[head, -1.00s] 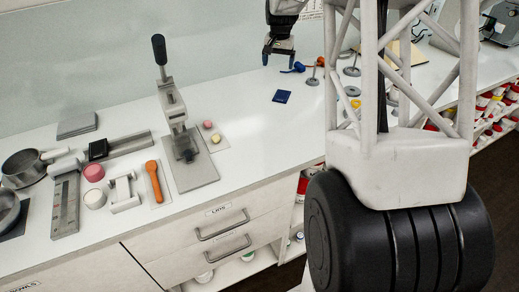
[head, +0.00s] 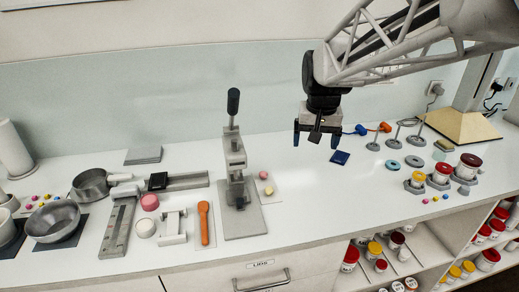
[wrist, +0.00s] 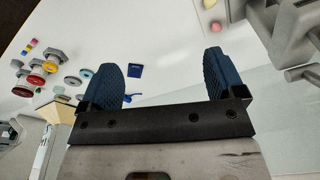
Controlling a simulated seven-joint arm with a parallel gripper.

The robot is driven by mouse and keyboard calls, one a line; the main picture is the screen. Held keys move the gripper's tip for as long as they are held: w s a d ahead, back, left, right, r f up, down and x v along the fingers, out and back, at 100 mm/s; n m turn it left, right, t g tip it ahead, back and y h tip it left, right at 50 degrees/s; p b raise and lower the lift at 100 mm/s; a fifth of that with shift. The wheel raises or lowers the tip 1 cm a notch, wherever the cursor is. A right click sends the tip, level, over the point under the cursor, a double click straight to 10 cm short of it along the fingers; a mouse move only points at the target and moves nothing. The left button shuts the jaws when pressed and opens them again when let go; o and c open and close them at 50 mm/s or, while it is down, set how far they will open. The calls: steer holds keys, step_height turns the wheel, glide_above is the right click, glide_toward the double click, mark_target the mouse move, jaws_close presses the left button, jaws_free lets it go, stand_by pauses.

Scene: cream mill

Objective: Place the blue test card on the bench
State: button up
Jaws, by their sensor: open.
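The blue test card (head: 340,157) lies flat on the white bench (head: 300,190), right of the lever press, with nothing on top of it. It also shows as a small dark blue square in the wrist view (wrist: 135,70), beyond the left finger. My gripper (head: 316,140) hangs above the back of the bench, a little left of the card, with its fingers apart and nothing between them. In the wrist view the two blue ridged fingers (wrist: 168,75) stand wide open over bare bench.
The lever press (head: 236,165) stands left of my gripper. Blue and orange items (head: 361,130), ring stands (head: 410,125) and jars (head: 442,172) are to the right. Pans (head: 53,220) and tools crowd the left. Bench front of the card is clear.

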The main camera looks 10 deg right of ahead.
steer(key=s+a+f+n, duration=0.1)
steer(key=s+a, duration=0.2)
steer(key=s, duration=0.4)
steer(key=s+a+f+n, duration=0.1)
steer(key=s+a, duration=0.1)
steer(key=s, duration=0.5)
steer(key=s+a+f+n+t, duration=0.1)
steer(key=s+a, duration=0.2)
steer(key=s, duration=0.4)
steer(key=shift+a+f+n, duration=0.3)
steer(key=shift+f, duration=0.1)
